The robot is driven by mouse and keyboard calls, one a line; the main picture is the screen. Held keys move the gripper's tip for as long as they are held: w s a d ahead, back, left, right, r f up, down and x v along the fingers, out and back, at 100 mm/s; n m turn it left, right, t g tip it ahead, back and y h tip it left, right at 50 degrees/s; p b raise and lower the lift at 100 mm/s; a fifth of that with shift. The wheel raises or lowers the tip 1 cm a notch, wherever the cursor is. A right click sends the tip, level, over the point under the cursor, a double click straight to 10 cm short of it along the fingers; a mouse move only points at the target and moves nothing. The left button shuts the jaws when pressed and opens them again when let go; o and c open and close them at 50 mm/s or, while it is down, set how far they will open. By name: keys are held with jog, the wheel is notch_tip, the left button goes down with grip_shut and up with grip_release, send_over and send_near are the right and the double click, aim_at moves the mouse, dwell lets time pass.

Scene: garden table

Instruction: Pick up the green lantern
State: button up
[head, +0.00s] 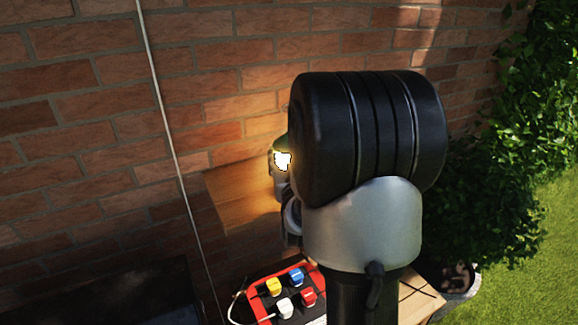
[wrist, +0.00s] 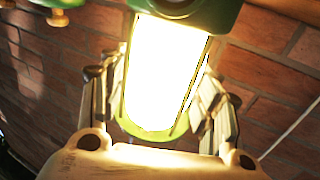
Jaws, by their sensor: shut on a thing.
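The green lantern (wrist: 150,128) glows brightly and fills the upper middle of the wrist view, with green parts above and below its white light. My gripper (wrist: 162,85) has its fingers on both sides of the lantern and is shut on it. In the head view, the lit lantern (head: 282,161) shows at the left edge of my arm, which hides much of it and my fingers. I cannot tell whether its base is clear of a surface.
A wooden shelf (head: 240,192) is by the brick wall (head: 120,105). Below is a red-edged box (head: 258,283) with yellow, blue, white and red knobs. A thin cable (head: 168,130) hangs at left. A dark object (head: 110,295) is lower left; leafy shrubs (head: 490,200) stand at right.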

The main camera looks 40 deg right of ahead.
jog(key=c, duration=0.7)
jog(key=shift+r, duration=0.1)
jog(key=shift+r, duration=0.1)
